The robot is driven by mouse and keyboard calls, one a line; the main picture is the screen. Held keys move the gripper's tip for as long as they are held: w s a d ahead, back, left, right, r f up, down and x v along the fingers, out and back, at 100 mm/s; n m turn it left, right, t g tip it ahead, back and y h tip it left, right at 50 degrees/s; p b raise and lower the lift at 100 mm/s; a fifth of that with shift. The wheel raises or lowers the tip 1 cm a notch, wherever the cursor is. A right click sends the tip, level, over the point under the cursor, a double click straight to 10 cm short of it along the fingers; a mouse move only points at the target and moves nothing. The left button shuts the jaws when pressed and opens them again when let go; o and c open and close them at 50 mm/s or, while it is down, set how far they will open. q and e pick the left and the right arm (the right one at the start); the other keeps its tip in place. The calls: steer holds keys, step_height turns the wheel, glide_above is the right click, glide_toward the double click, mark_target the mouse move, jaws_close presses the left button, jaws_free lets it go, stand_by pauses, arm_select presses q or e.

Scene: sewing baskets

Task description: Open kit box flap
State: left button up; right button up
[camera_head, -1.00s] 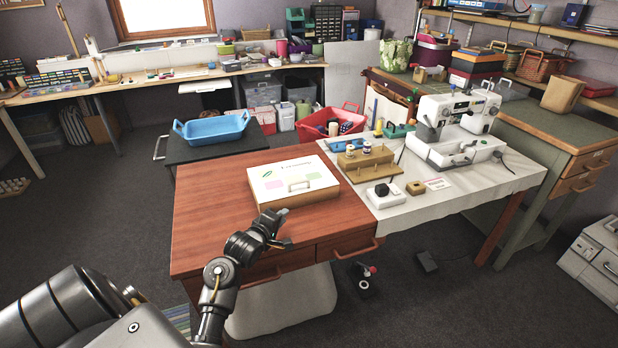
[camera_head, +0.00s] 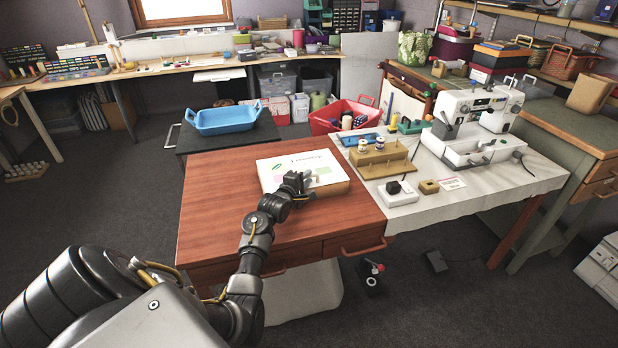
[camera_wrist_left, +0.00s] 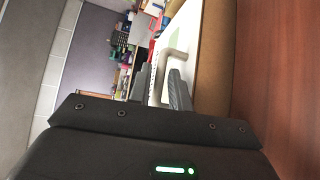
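The kit box (camera_head: 284,165) lies on the red-brown table, with a printed white top and brown sides. Its flap looks closed and flat. My left gripper (camera_head: 298,184) is over the front part of the box and hides the handle in the head view. In the left wrist view, the pale handle (camera_wrist_left: 177,56) stands out from the white flap (camera_wrist_left: 207,50). The two dark fingers of my left gripper (camera_wrist_left: 160,90) are apart, with the handle seen between them. I cannot tell whether they touch it. My right gripper is out of view.
A wooden spool stand (camera_head: 383,160) and a white sewing machine (camera_head: 478,125) stand on the cloth right of the box. A blue tray (camera_head: 222,119) sits on a dark stand behind. The table (camera_head: 215,205) left of the box is clear.

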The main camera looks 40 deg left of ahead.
arm_select(q)
steer(key=shift+x, duration=1)
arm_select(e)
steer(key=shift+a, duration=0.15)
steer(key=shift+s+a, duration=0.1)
arm_select(q)
jaws_close()
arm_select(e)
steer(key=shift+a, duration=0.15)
